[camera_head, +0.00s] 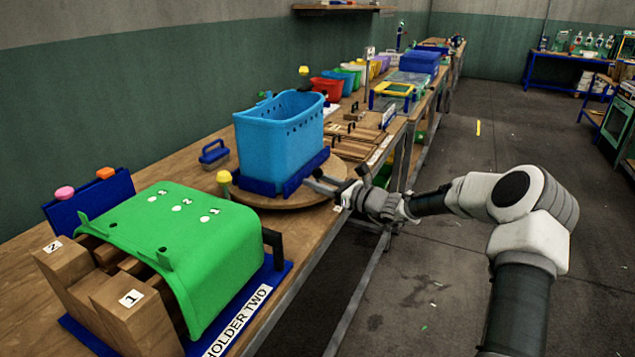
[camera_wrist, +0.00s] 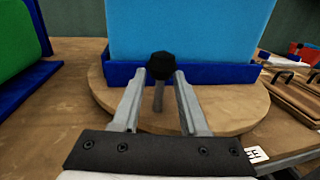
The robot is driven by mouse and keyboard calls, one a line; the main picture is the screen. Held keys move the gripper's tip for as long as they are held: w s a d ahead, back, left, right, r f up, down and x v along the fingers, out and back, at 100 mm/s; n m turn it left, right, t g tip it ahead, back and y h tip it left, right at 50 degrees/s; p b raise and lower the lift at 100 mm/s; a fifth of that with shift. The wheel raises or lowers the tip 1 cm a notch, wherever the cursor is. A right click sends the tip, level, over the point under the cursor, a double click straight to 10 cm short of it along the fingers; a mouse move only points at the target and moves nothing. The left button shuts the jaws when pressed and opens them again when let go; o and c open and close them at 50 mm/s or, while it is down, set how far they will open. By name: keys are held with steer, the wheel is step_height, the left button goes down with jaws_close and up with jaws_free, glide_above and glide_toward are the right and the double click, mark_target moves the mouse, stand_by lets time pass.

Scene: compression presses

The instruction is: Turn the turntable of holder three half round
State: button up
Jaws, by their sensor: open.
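The turntable is a round wooden disc (camera_head: 282,203) on the bench; its rim also shows in the wrist view (camera_wrist: 232,112). It carries a blue cradle (camera_head: 258,187) with a tall light-blue bin (camera_head: 278,140) standing in it. A black knob (camera_wrist: 161,65) on a short grey stem stands at the disc's near edge in the wrist view. My gripper (camera_head: 322,184) reaches over this edge from the right. In the wrist view my gripper (camera_wrist: 161,76) is open, one finger either side of the knob and stem. I cannot tell whether either finger touches.
A green curved shell (camera_head: 185,235) sits on the holder marked HOLDER TWO (camera_head: 238,321) at the near left. A blue-handled block (camera_head: 214,153) and a yellow knob (camera_head: 224,177) stand left of the bin. Wooden boards with handles (camera_head: 350,137) lie beyond. The floor at right is open.

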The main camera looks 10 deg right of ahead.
jaws_close()
stand_by(1.4)
